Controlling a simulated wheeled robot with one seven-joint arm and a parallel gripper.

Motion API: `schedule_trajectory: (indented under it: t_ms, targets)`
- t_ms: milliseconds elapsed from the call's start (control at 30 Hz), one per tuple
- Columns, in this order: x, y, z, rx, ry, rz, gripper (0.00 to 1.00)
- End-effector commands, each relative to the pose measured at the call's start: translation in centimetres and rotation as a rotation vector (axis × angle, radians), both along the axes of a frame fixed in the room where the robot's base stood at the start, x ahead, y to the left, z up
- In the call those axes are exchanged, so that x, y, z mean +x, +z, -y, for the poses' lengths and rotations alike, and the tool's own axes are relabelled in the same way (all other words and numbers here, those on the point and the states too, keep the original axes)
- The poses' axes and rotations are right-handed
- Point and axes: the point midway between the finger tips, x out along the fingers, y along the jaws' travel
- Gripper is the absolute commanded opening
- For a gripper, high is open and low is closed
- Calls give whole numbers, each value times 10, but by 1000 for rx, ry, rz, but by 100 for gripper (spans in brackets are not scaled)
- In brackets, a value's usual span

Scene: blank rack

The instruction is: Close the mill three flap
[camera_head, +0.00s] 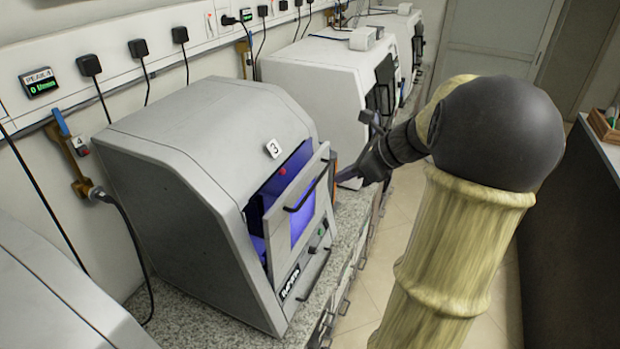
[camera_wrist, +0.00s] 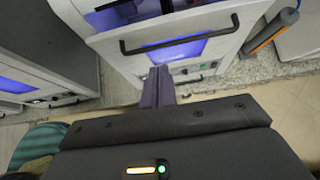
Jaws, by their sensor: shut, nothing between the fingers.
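Mill three (camera_head: 205,165) is the grey machine with the label 3 on the bench. Its flap (camera_head: 318,182) has a blue-lit window and a dark bar handle (camera_head: 307,184). The flap stands ajar, tilted away from the body, with a blue-lit gap behind it. In the wrist view the flap (camera_wrist: 215,47) and its handle (camera_wrist: 180,42) lie ahead, with the gap at the top. My gripper (camera_head: 347,176) is shut and empty, just right of the flap in the head view. Its fingers (camera_wrist: 157,87) point at the flap's lower edge; I cannot tell whether they touch.
More white mills (camera_head: 325,85) stand farther along the bench, and another machine (camera_head: 50,300) is at the near left. The granite bench (camera_head: 190,315) has a narrow front strip. A cabinet (camera_head: 565,220) stands right of the aisle floor (camera_head: 395,225).

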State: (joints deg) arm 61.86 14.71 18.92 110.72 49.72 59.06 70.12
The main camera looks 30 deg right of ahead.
Motion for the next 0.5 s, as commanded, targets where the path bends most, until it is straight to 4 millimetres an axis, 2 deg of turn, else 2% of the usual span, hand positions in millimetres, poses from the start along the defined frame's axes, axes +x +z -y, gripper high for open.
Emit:
schedule_trajectory:
  t_ms: [367, 500]
  targets:
    - [38, -46, -32, 3, 4, -4, 0]
    - [56, -42, -45, 0, 4, -2, 0]
